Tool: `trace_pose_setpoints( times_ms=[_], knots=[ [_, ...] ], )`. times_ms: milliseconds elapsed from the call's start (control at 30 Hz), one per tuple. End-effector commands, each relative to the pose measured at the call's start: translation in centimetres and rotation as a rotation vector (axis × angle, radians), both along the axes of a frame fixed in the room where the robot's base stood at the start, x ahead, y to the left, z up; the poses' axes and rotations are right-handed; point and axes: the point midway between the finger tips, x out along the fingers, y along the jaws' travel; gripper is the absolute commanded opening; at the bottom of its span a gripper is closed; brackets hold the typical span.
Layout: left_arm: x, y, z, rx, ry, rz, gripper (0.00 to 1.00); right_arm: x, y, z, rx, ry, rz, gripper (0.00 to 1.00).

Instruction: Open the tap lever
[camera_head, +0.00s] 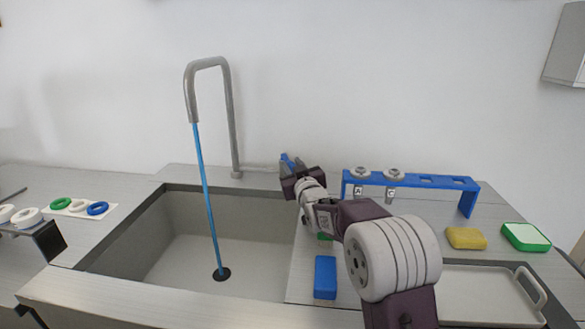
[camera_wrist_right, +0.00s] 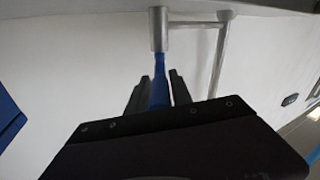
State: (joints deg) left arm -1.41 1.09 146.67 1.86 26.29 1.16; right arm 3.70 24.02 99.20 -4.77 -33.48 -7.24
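The grey tap (camera_head: 232,120) stands behind the sink, its neck arching left and its spout pointing down. A blue stream (camera_head: 206,190) runs from the spout to the dark drain. The blue tap lever (camera_head: 287,160) sticks out at the right of the tap base. In the wrist view the blue lever (camera_wrist_right: 160,80) rises from between my fingers to a grey cylinder (camera_wrist_right: 158,28). My right gripper (camera_head: 290,168) is at the lever, with one finger on each side and little or no gap visible. My left gripper is not in view.
The sink (camera_head: 150,225) fills the middle left. A blue rack (camera_head: 425,181) holding small metal pieces stands right of my gripper. A blue block (camera_head: 325,278), yellow sponge (camera_head: 466,238), green-and-white box (camera_head: 526,237) and tray (camera_head: 480,295) lie to the right. Coloured rings (camera_head: 97,208) lie left.

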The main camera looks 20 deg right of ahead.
Motion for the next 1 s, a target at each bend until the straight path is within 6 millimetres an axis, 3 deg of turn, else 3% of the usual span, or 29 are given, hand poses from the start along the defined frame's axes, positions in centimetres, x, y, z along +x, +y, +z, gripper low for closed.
trace_pose_setpoints(
  times_ms=[367,467,633,1000],
  knots=[
    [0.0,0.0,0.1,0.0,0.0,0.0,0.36,0.0,0.0,0.1,0.0,0.002,0.001,0.43],
    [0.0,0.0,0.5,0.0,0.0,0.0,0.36,0.0,0.0,1.1,0.0,0.0,0.0,0.43],
    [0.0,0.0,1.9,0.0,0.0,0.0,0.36,0.0,0.0,4.5,-0.001,-0.003,0.001,0.43],
    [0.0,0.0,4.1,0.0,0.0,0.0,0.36,-5.9,-5.4,9.3,-0.003,0.0,-0.006,0.43]
  ],
)
